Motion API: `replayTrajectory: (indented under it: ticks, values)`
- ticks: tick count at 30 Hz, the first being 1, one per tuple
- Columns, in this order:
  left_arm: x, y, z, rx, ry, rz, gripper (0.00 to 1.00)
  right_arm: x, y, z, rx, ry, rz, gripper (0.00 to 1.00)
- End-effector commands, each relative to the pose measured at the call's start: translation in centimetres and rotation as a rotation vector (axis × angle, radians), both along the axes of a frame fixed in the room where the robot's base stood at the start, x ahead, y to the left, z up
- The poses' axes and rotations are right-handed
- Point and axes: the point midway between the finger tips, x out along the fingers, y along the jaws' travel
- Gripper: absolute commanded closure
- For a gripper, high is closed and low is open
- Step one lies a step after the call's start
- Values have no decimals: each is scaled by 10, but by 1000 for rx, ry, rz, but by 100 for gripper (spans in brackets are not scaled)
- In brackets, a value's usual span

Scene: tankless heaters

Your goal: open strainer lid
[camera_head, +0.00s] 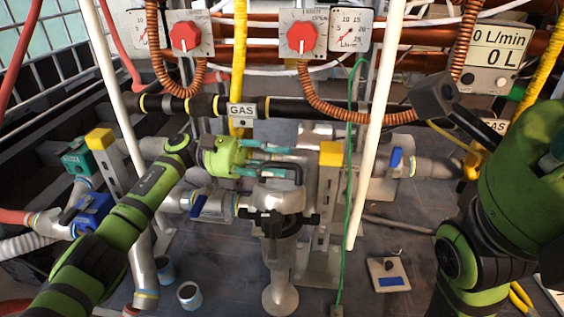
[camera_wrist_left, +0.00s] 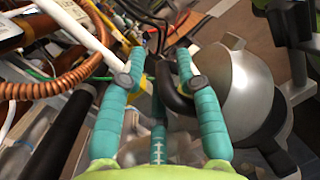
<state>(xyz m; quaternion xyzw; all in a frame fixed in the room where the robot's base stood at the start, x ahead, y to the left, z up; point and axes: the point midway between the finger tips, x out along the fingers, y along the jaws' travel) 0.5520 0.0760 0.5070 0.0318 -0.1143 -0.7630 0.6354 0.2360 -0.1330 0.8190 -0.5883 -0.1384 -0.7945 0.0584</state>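The strainer (camera_head: 278,245) stands upright in the middle of the head view, a grey metal body with dark clamps at its sides. Its domed metal lid (camera_head: 279,198) sits on top, with a black looped handle (camera_head: 296,166). In the left wrist view the lid (camera_wrist_left: 246,85) is at the right and the handle (camera_wrist_left: 172,92) arches between my fingers. My left gripper (camera_head: 290,160) has teal fingers, spread apart around the handle. The handle lies closer to the right finger in the wrist view; whether they touch is unclear. My right arm fills the right side; its fingers do not show clearly.
A post with a yellow cap (camera_head: 331,153) stands just right of the strainer. A white pole (camera_head: 378,115) and a thin green cable (camera_head: 350,170) run beside it. A black gas pipe (camera_head: 290,107) crosses behind. Two small cups (camera_head: 189,294) stand on the floor at left.

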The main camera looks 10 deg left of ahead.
Motion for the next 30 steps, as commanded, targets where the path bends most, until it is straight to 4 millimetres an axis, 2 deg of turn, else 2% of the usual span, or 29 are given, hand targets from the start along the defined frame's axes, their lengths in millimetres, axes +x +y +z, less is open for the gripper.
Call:
replayTrajectory:
  ticks: [30]
  values:
    - [1, 67, -4, 5, -6, 7, 62, 0, 0, -46, 0, -1, 1, 60]
